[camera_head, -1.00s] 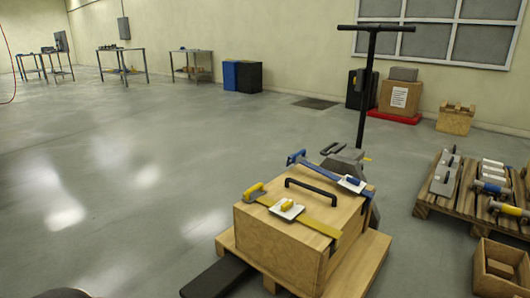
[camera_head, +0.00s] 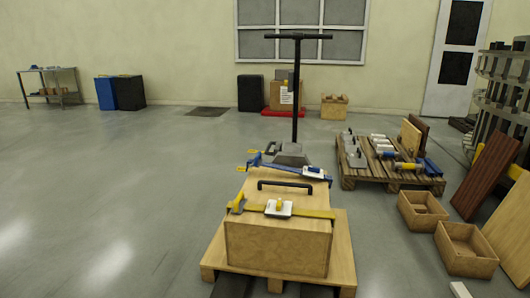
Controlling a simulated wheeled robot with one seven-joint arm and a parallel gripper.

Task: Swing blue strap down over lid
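A wooden box (camera_head: 276,250) with a flat lid (camera_head: 268,198) sits on a pallet (camera_head: 341,262) at bottom centre. The lid carries a black bar handle (camera_head: 285,184). A yellow strap (camera_head: 312,213) lies across the near part of the lid, with a white and yellow buckle (camera_head: 279,207) on it. The blue strap (camera_head: 285,169) runs along the far edge of the lid, from a blue end piece at the left to a white and blue buckle (camera_head: 314,172) at the right. I cannot tell how high it stands above the lid. My gripper is not in view.
A pallet jack with a tall black T-handle (camera_head: 297,85) stands just behind the box. A pallet (camera_head: 347,183) with tools and several open wooden crates (camera_head: 422,212) lie to the right. Boards lean at the far right. The floor (camera_head: 110,215) left of the box is clear.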

